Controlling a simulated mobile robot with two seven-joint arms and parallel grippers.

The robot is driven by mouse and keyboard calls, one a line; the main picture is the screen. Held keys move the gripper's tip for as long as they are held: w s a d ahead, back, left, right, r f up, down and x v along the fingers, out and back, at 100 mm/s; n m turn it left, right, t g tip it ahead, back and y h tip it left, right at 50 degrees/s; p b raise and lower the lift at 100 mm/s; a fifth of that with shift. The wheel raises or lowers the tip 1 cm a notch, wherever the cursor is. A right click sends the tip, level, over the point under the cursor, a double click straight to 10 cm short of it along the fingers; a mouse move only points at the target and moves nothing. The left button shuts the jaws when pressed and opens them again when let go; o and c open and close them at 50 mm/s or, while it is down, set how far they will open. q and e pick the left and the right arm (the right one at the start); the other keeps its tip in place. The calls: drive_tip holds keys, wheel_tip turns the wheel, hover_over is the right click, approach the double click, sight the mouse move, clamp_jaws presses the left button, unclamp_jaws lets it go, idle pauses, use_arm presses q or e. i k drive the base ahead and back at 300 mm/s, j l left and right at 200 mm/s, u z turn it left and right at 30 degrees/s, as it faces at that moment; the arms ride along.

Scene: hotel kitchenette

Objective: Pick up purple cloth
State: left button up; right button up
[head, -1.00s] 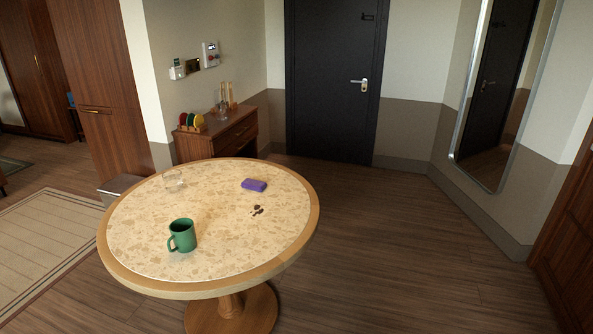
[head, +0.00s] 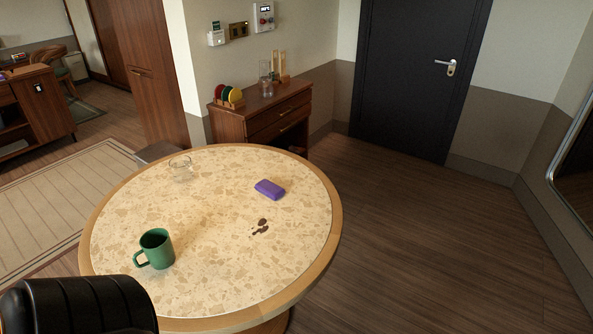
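The purple cloth (head: 270,189) lies folded into a small block on the round table (head: 334,219), right of the tabletop's middle. Neither gripper shows in the head view. A black rounded part at the lower left corner is probably a piece of my own arm; no fingers show on it.
A green mug (head: 156,248) stands at the table's near left. A clear glass dish (head: 180,165) sits at its far left edge. Behind are a wooden cabinet (head: 262,118) with coloured plates (head: 229,96) and a dark door (head: 417,75). The floor right of the table is clear.

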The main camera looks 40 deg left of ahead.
sight(272, 190)
drive_tip(key=i+u, duration=0.15)
drive_tip(key=i, duration=1.2)
drive_tip(key=i+l+u, duration=0.1)
drive_tip(key=i, duration=1.25)
drive_tip(key=i+u, duration=0.1)
drive_tip(key=u, duration=2.8)
